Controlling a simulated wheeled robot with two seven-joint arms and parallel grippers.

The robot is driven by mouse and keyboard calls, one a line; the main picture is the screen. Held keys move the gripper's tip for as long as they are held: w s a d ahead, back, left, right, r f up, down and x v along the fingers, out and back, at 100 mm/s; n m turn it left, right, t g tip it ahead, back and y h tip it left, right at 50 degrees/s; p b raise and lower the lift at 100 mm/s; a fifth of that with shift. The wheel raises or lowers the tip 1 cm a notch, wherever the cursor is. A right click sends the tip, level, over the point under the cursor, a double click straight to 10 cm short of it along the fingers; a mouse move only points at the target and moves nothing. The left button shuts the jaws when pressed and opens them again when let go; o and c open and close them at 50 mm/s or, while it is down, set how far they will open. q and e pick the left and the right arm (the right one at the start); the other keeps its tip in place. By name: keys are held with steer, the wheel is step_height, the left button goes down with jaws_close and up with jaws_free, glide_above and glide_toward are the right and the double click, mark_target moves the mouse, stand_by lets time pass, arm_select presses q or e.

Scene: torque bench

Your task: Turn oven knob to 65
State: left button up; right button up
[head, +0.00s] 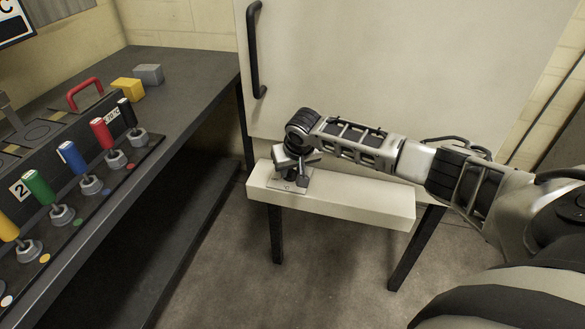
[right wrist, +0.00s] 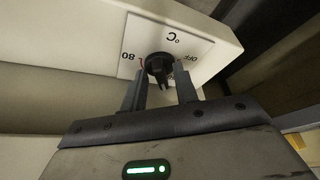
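The oven knob (right wrist: 159,66) is black and round with a raised grip, on a white dial plate (right wrist: 187,43) marked "80", "°C" and "OFF" in the right wrist view. My right gripper (right wrist: 160,80) has its two fingers apart, one on each side of the knob's lower part. I cannot tell whether they touch it. In the head view my right gripper (head: 296,172) is at the dial plate (head: 297,181) on the left end of the white oven panel (head: 350,200), and hides most of the knob. The knob's exact setting is unclear. My left gripper is not in view.
A dark bench (head: 185,95) on the left carries a row of coloured handles, a red handle (head: 85,93), a yellow block (head: 127,89) and a grey block (head: 149,74). The white oven door (head: 400,70) with a black handle (head: 254,50) stands behind the panel.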

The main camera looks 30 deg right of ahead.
jaws_close()
